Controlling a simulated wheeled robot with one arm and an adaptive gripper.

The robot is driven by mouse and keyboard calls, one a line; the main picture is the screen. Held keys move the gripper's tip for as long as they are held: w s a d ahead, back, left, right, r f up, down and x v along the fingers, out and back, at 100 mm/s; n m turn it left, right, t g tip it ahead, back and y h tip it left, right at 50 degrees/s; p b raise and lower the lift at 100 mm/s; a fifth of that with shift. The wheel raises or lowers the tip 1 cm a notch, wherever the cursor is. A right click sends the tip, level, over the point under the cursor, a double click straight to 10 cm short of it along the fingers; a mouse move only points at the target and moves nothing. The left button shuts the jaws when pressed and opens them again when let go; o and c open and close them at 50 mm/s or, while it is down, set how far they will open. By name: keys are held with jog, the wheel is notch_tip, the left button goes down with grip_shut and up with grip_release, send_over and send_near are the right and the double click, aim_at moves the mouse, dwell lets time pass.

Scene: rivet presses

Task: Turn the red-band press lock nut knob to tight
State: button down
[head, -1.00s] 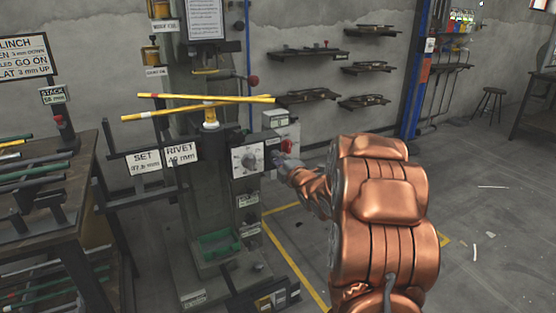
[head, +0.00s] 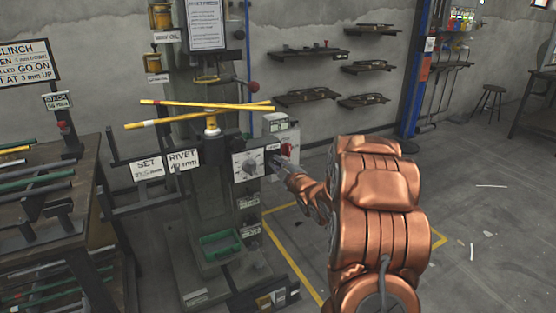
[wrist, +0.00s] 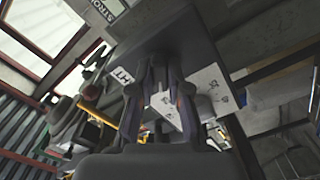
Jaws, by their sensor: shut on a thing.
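The press (head: 205,200) stands left of centre in the head view, with a yellow fitting and two crossed yellow rods at its top. A white dial panel (head: 249,165) with a round grey dial is on its front. My gripper (head: 276,168) reaches the press at the right edge of this panel, and its fingertips are hard to make out there. In the wrist view my gripper (wrist: 165,95) is shut on the lock nut knob, which the fingers largely hide. A white plate with dark marks (wrist: 208,92) and a partial label ending "HT" (wrist: 122,76) lie behind the fingers. The knob's exact angle cannot be told.
A red button (head: 287,149) on a grey box is close to my gripper. A rod rack (head: 40,205) stands at the left. Floor at the right is mostly clear.

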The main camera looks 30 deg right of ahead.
jog(key=m+p, duration=0.3)
jog(key=m, duration=0.2)
jog(key=shift+r+m+p, duration=0.1)
jog(key=shift+m+p, duration=0.2)
jog(key=m+p, duration=0.3)
jog(key=m, duration=0.2)
jog(key=shift+m, duration=0.4)
jog(key=c, duration=1.1)
grip_release()
jog(key=shift+s, duration=0.1)
jog(key=s, duration=0.7)
jog(key=shift+s+a, duration=0.2)
jog(key=shift+a, duration=0.15)
